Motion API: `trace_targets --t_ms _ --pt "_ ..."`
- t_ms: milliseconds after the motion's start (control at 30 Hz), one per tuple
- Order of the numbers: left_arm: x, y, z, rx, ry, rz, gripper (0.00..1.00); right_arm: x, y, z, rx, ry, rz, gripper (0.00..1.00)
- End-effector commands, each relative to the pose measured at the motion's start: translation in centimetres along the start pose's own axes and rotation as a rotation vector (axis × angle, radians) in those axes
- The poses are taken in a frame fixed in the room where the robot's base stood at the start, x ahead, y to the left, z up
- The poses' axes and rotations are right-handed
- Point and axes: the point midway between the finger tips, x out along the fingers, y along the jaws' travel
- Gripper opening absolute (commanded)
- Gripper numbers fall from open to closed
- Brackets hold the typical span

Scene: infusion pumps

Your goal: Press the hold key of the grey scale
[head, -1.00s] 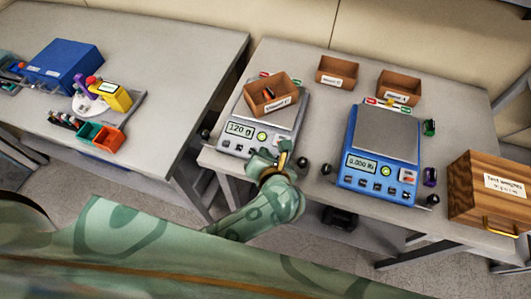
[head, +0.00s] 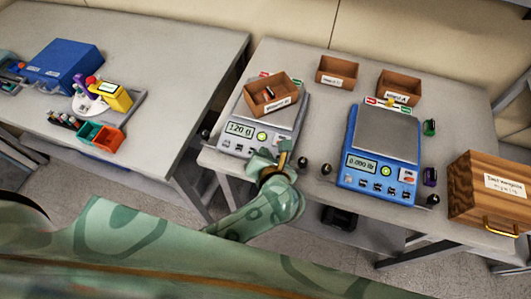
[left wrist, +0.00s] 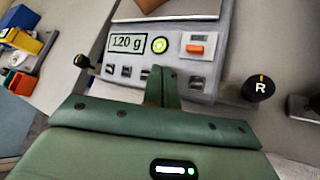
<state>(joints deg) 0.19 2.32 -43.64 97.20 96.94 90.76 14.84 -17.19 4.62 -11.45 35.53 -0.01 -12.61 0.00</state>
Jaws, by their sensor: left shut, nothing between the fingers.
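The grey scale (head: 290,119) stands at the left of the right-hand table, with a brown open box (head: 270,95) on its plate. Its lit display (left wrist: 128,43) reads 120 g. A round green-yellow button (left wrist: 160,45) and an orange switch (left wrist: 196,48) sit beside the display. A row of small keys (left wrist: 125,71) runs along the front panel. My left gripper (head: 270,158) is shut and empty at the scale's front edge. In the left wrist view its fingertips (left wrist: 163,72) overlap the key row and hide its middle. I cannot tell whether they touch a key. My right gripper is not in view.
A blue scale (head: 380,186) stands to the right, with black knobs (head: 327,169) between the scales. Two brown boxes (head: 337,72) (head: 399,87) stand behind. A wooden case (head: 490,190) is at the right edge. The left table (head: 180,60) holds a blue box and coloured bins.

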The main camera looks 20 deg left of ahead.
Motion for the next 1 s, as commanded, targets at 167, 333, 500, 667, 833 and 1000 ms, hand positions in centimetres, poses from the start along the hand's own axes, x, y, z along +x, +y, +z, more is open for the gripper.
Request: trace_targets --t_ms 167,333,500,667,833,1000 --pt "0.46 -0.37 -0.43 0.000 0.001 0.000 0.00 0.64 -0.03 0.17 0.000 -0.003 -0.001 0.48" --pt "0.56 -0.44 -0.45 0.000 0.000 0.000 0.00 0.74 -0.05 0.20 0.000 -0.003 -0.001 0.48" --pt "0.54 -0.41 -0.41 0.000 0.000 0.000 0.00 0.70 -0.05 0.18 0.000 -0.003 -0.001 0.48" --pt "0.59 -0.45 -0.46 0.000 0.000 0.000 0.00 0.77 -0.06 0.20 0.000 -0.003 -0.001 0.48" --pt "0.73 -0.56 -0.58 0.000 0.001 0.000 0.00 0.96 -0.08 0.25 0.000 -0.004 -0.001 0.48" --pt "0.87 -0.67 -0.69 0.000 0.001 0.000 0.00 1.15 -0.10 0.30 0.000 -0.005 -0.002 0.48"
